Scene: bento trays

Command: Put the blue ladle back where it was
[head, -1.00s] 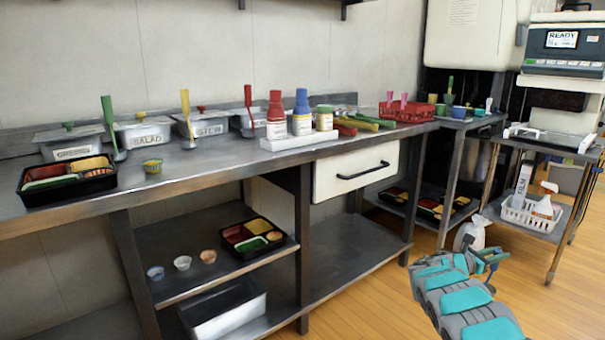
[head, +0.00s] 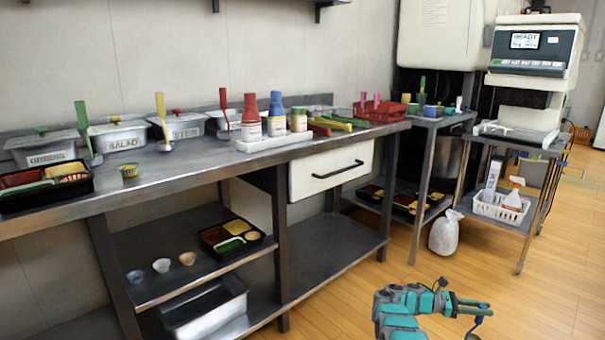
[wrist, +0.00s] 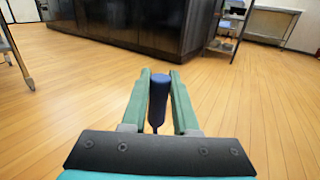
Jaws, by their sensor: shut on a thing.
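My gripper (wrist: 157,82) is shut on the blue ladle (wrist: 158,100). In the wrist view the ladle's dark blue handle sits between the two green fingers, and its bowl is hidden. In the head view my gripper (head: 484,308) is low at the bottom right, over the wood floor and apart from the counter. A small dark curved part of the ladle (head: 480,322) shows by the fingertips there. On the counter, a green ladle (head: 83,118), a yellow ladle (head: 161,112) and a red ladle (head: 224,103) stand upright by the lidded pans.
The steel counter (head: 190,168) runs along the wall, with pans labelled SALAD (head: 118,139) and STEW (head: 185,131). A white tray (head: 275,143) holds bottles. A red basket (head: 385,115) stands farther right. A white bag (head: 446,232) is on the floor. Open floor lies around my arm.

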